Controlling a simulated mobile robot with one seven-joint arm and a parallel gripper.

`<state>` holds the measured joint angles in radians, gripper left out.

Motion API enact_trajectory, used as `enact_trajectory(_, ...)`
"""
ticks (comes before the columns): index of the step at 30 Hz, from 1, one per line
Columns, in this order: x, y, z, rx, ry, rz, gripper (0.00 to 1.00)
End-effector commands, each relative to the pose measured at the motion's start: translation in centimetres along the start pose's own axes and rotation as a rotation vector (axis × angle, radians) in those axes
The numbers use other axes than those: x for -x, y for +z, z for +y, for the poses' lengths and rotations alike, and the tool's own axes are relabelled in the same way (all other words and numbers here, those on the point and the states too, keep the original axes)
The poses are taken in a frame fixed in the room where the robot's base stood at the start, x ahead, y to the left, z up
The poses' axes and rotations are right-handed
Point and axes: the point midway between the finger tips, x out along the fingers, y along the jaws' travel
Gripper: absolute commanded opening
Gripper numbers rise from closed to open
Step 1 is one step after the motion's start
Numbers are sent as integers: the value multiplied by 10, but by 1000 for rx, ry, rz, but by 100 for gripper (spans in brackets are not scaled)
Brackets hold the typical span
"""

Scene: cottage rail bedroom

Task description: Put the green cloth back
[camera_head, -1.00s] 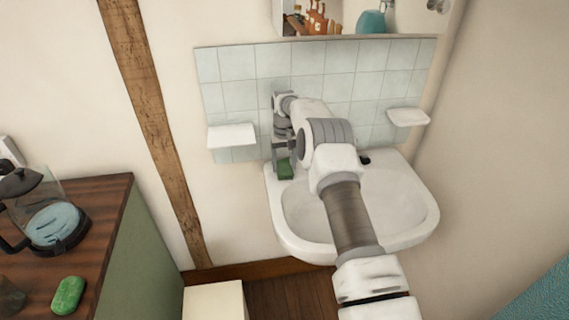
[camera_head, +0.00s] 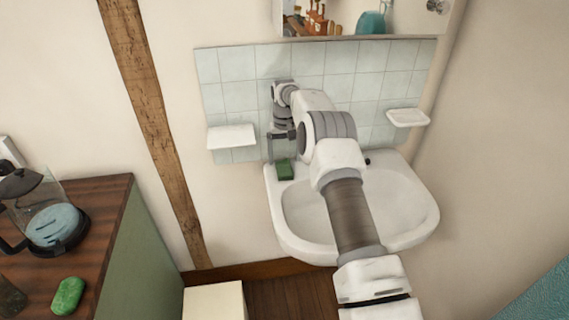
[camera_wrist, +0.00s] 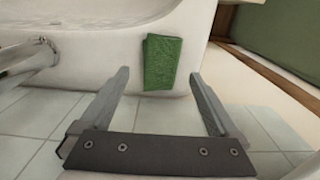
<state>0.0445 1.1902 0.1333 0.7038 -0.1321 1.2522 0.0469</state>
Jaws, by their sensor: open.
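The green cloth (camera_head: 285,170) is a small folded rectangle lying on the back left corner of the white sink (camera_head: 292,231). In the wrist view the cloth (camera_wrist: 161,62) lies flat on the white sink rim (camera_wrist: 100,66), beyond and between my fingertips. My gripper (camera_head: 281,147) is open and empty just above the cloth, close to the tiled wall. It also shows in the wrist view (camera_wrist: 158,82), with a clear gap between its fingers and nothing held.
White soap shelves hang left (camera_head: 231,136) and right (camera_head: 408,117) of the sink. A mirrored cabinet (camera_head: 362,20) is above. The tap (camera_wrist: 28,62) is near my gripper.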

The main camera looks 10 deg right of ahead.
Motion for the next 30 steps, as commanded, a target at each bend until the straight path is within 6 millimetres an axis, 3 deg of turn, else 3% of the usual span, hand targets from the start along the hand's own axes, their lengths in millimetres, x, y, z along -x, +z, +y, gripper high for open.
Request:
enact_trajectory(6, 50, -1, 0, 0, 0, 4, 96)
enact_trajectory(12, 77, 0, 0, 0, -1, 0, 96)
enact_trajectory(30, 85, 0, 0, 0, 0, -1, 96)
